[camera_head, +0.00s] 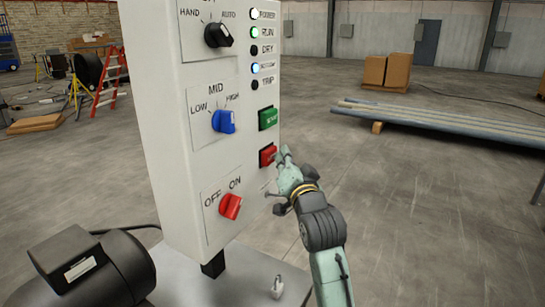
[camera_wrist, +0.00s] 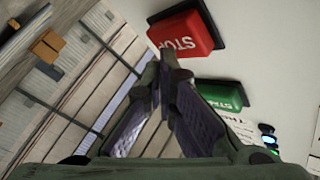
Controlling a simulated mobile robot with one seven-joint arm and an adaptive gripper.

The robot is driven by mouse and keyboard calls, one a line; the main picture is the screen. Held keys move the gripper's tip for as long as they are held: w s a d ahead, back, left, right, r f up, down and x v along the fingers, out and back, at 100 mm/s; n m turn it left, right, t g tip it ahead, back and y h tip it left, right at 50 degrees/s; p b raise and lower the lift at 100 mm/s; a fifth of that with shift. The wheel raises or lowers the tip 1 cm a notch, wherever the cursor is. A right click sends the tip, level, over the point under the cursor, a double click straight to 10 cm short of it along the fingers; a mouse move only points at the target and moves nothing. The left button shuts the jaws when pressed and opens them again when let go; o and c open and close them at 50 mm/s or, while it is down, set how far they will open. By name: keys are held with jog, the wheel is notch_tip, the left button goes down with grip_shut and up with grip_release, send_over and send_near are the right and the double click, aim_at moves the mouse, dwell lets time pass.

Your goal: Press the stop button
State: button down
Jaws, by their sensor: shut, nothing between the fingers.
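The white control box (camera_head: 165,160) carries a black selector (camera_head: 218,35), a blue speed knob (camera_head: 223,121) and a red off/on knob (camera_head: 230,206). The POWER and RUN lamps and a blue lamp are lit. A dark motor (camera_head: 90,268) stands lower left.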

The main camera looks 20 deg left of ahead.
jog(key=shift+w+a, duration=0.1)
jog(key=shift+a, duration=0.6)
dwell(0.7)
jog(key=shift+d, duration=0.15)
jog(key=shift+s+d, duration=0.2)
jog(key=shift+d, duration=0.7)
jog(key=shift+s+d, duration=0.25)
jog(key=shift+d, duration=1)
jog(key=shift+s+d, duration=0.25)
jog(key=shift+d, duration=0.95)
